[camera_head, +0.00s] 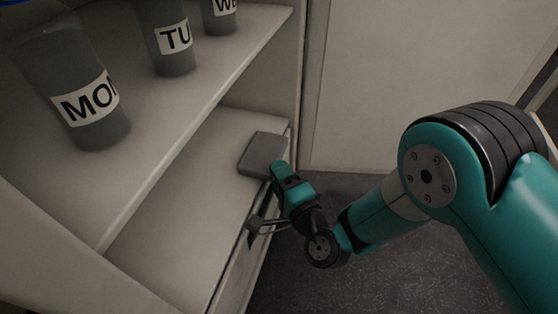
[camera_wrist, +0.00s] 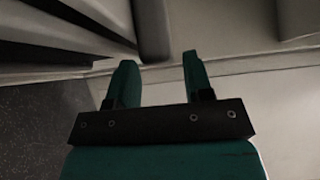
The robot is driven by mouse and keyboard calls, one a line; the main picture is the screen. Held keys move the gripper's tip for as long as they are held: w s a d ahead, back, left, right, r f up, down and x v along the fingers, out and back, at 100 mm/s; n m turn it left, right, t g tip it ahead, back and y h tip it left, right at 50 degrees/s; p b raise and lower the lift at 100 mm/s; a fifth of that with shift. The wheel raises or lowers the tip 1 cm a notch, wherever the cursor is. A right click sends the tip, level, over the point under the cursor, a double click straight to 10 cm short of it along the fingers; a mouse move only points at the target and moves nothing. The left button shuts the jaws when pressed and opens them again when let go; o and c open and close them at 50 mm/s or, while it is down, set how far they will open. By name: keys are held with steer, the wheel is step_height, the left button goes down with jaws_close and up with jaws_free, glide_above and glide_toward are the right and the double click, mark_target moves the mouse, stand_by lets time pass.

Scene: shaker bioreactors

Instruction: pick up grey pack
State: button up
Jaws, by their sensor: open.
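The grey pack (camera_head: 262,153) is a flat, dark grey block on the lower shelf, near the shelf's front edge at its far end. My gripper (camera_head: 277,172) is right at the pack's near corner; I cannot tell whether they touch. In the wrist view, my gripper's two green fingers (camera_wrist: 160,62) are apart with nothing held between them. A narrow grey shape (camera_wrist: 152,30), which looks like the pack, shows just past the fingertips and between them. The gripper hides part of the pack's near front edge in the head view.
The lower shelf (camera_head: 185,195) is otherwise bare. The upper shelf (camera_head: 205,85) overhangs it and carries grey bottles, including one labelled MON (camera_head: 95,105) and one labelled TU (camera_head: 168,38). A side panel (camera_head: 300,75) stands beyond the pack. Dark floor (camera_head: 390,270) lies right of the cabinet.

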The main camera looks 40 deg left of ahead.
steer(key=shift+a+p, duration=0.2)
steer(key=shift+p, duration=0.55)
steer(key=c, duration=0.9)
step_height(320, 180, up, 3)
steer(key=p, duration=0.2)
steer(key=shift+p, duration=0.4)
jaws_close()
steer(key=shift+f, duration=0.3)
steer(key=s+d+r+b, duration=0.2)
steer(key=d+b, duration=0.4)
steer(key=b, duration=0.5)
steer(key=s+d+r+b, duration=0.3)
steer(key=d+b, duration=0.3)
steer(key=b, duration=0.5)
steer(key=shift+s+d, duration=0.25)
steer(key=shift+s, duration=0.45)
